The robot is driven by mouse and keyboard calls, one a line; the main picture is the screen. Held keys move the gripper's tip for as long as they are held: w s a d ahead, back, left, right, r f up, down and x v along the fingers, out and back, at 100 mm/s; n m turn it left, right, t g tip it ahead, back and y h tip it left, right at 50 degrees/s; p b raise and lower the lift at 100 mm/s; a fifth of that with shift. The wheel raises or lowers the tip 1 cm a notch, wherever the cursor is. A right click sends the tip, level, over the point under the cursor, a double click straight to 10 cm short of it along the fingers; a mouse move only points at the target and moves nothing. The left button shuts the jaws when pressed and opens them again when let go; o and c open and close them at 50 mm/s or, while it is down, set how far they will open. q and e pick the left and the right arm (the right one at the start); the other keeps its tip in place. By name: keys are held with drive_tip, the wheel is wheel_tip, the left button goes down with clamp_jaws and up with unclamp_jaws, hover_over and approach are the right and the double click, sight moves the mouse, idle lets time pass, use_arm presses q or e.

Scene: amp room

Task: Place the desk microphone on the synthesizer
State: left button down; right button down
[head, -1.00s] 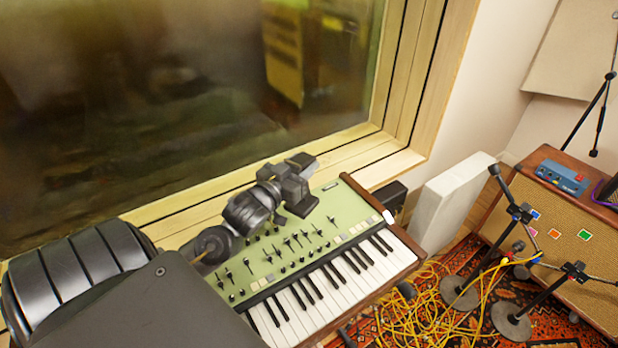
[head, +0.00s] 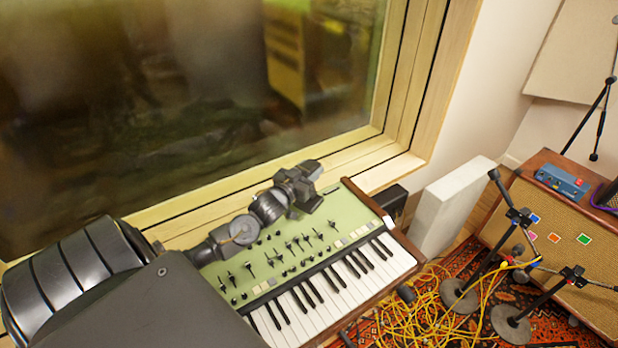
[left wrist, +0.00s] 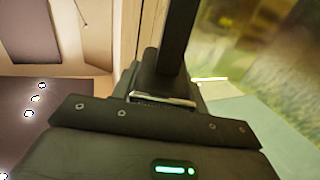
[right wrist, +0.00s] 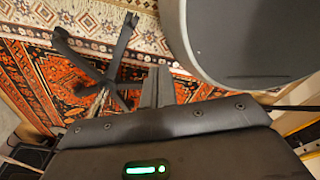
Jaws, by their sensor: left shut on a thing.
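The synthesizer (head: 345,207), with a pale green panel, black sliders and a keyboard, lies below the window. My left gripper (head: 308,186) is above the panel's far edge, near the window sill. It is shut on a dark thing, taken to be the desk microphone; a dark block with a light metallic edge shows at the jaws in the left wrist view (left wrist: 163,99). The gripper and its wrist hide most of its shape, and I cannot tell whether it touches the panel. My right gripper (right wrist: 157,88) shows only in the right wrist view, its fingers together and empty, above a rug.
The window sill (head: 375,178) runs behind the synthesizer. A white panel (head: 450,205), an amplifier (head: 560,250) with a blue box (head: 562,180), microphone stands (head: 512,325) and tangled yellow cables (head: 425,315) are to the right. A chair base (right wrist: 105,75) stands on the rug.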

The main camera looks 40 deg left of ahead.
use_arm(q)
wheel_tip(320, 180, down, 2)
drive_tip(key=shift+w+a+p, duration=0.1)
drive_tip(key=shift+w+p, duration=0.05)
drive_tip(key=shift+p, duration=0.3)
drive_tip(key=shift+f, duration=0.55)
drive_tip(key=shift+f, duration=0.15)
drive_tip(key=c, duration=0.8)
unclamp_jaws()
drive_tip(key=shift+o, duration=0.2)
